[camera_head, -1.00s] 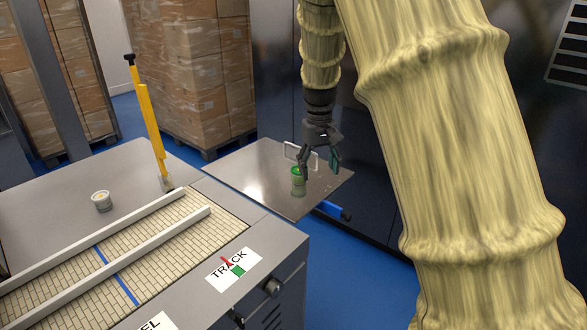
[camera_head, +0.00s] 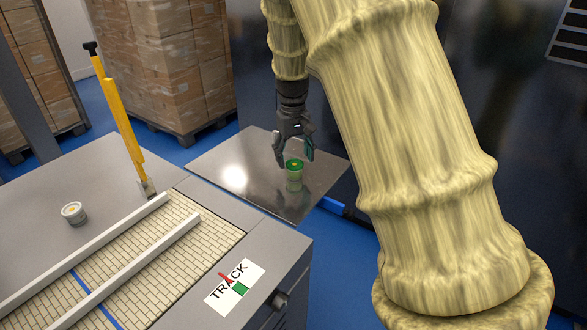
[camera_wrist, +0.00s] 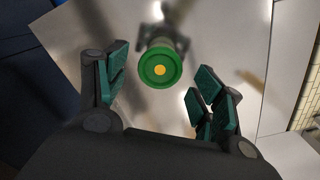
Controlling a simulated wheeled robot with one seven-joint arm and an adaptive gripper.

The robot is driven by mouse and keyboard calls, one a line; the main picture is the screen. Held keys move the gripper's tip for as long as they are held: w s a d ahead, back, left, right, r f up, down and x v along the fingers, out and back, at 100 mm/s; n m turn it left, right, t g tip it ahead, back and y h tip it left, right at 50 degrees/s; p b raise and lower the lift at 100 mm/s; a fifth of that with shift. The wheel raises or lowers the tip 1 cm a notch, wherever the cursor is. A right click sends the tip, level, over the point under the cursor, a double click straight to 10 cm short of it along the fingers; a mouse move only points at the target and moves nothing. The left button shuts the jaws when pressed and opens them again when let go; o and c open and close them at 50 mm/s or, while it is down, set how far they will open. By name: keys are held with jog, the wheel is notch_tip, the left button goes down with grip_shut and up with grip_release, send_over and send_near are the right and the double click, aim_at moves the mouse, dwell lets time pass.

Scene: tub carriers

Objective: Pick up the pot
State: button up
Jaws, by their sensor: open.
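The pot (camera_head: 294,172) stands upright on a shiny metal plate, with a green top and a paler, see-through-looking body. In the wrist view the pot (camera_wrist: 160,67) shows from above as a green disc with a yellow-orange centre. My gripper (camera_head: 294,156) points down just over it, fingers spread to left and right of its top. In the wrist view my gripper (camera_wrist: 160,82) is open, with green pads on both sides of the disc and visible gaps. The pot's lower body is mostly hidden there.
The metal plate (camera_head: 235,170) is otherwise bare around the pot. The grey machine (camera_head: 270,262) with a tiled track, two rails and a yellow post (camera_head: 122,125) lies left of it. A dark cabinet stands behind, and stacked boxes (camera_head: 165,65) at the back left.

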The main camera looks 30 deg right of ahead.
aim_at(295, 163)
jog(key=shift+w+f, duration=0.15)
jog(key=shift+f, duration=0.1)
jog(key=shift+s+f+p, duration=0.4)
jog(key=shift+p, duration=0.05)
jog(key=f, duration=0.3)
jog(key=shift+w+d+p, duration=0.1)
jog(key=shift+w+p, duration=0.25)
jog(key=shift+p, duration=0.05)
jog(key=shift+s+f, duration=0.2)
jog(key=shift+f, duration=0.1)
jog(key=shift+w, duration=0.1)
jog(key=c, duration=1)
